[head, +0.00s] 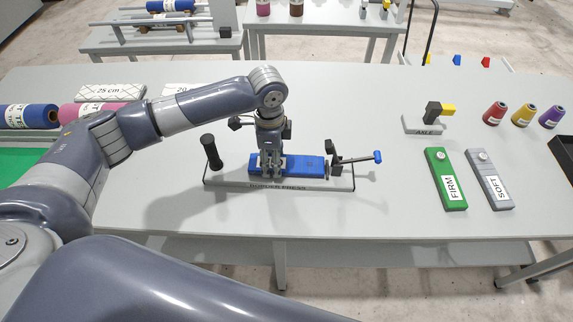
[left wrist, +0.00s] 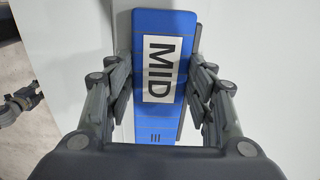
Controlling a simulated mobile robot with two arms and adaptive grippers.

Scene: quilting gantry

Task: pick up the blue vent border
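The blue vent border (head: 303,166) is a long flat blue block lying on the grey border press base (head: 225,183). In the left wrist view the blue block (left wrist: 160,20) carries a white label reading MID and has three short dark slots near its lower end. My left gripper (head: 271,172) points down over the left part of the block. In the left wrist view its fingers (left wrist: 162,62) are on either side of the block, close to its long edges. Whether they press on it cannot be told. My right gripper is not in view.
The press has a black knob post (head: 211,152) at left and a blue-tipped lever (head: 365,158) at right. Green FIRM (head: 446,180) and grey SOFT (head: 489,180) blocks, an axle stand (head: 424,125) and thread cones (head: 523,116) are farther right. The table's front left-centre is clear.

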